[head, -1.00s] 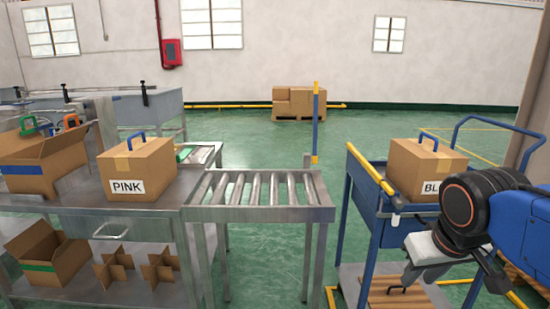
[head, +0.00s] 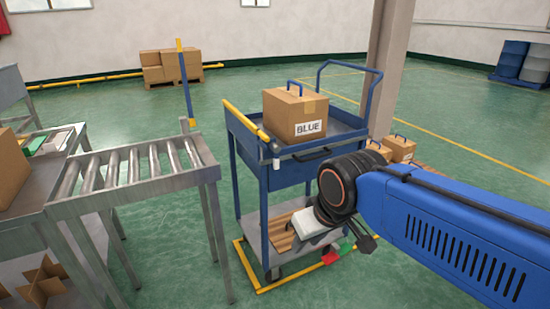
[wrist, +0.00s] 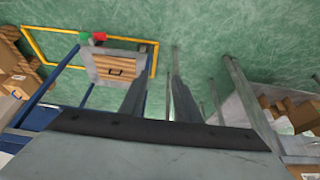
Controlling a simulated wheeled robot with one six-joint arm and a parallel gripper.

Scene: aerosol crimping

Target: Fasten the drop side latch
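The blue cart (head: 285,168) stands in the middle of the head view. Its left side carries a yellow rail (head: 246,121), which I take for the top of the drop side. A small pale cylindrical fitting (head: 276,163) sits at the front end of that side; it may be the latch, but it is too small to tell how it is set. My gripper (wrist: 161,82) is open and empty, its two grey fingers apart with floor showing between them. In the head view my arm hides most of it, at the cart's front right, below the tray.
A carton marked BLUE (head: 293,113) stands on the cart's top tray. A roller conveyor (head: 135,175) is left of the cart, with a narrow floor gap between. A yellow-topped blue post (head: 186,82) stands behind the gap. A pillar (head: 388,70) and small cartons (head: 398,149) are at right.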

